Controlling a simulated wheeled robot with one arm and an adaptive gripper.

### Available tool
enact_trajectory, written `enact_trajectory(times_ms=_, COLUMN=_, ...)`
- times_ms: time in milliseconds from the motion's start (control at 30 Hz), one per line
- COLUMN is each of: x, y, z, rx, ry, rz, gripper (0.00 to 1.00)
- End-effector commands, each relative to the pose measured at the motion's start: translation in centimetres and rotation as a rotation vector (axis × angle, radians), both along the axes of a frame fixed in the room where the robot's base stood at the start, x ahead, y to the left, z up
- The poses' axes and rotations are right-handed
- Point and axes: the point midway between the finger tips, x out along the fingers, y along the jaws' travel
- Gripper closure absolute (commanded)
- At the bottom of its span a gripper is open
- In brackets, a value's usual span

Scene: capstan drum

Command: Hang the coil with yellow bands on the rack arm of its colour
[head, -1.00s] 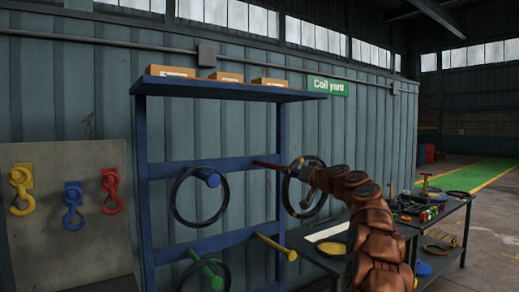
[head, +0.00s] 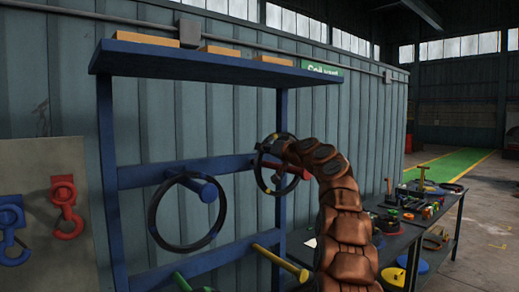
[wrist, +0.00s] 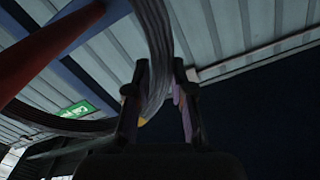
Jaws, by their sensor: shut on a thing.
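My gripper (wrist: 160,85) is shut on a dark coil (wrist: 152,35), with a small yellow patch beside the fingers. In the head view the coil (head: 258,178) hangs at the rack's upper right, around or right beside the red rack arm (head: 296,171). The red arm appears to pass through its opening; contact cannot be told. The red arm also shows at upper left in the wrist view (wrist: 40,55). The yellow rack arm (head: 280,262) is lower right on the rack and looks bare. My fingers are mostly hidden in the head view.
The blue rack (head: 108,160) carries another dark coil (head: 155,225) around its blue arm (head: 205,188). A green arm (head: 182,283) is lower left. A board with hooks (head: 40,200) stands left. A cluttered dark table (head: 400,232) is at right.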

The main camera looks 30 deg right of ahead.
Motion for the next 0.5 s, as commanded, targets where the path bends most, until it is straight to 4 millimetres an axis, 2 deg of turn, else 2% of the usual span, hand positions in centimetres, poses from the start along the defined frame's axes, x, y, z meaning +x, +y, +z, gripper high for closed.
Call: enact_trajectory(times_ms=500, x=-0.1, y=0.0, z=-4.9, rx=0.0, ry=-0.003, rz=-0.003, gripper=1.0)
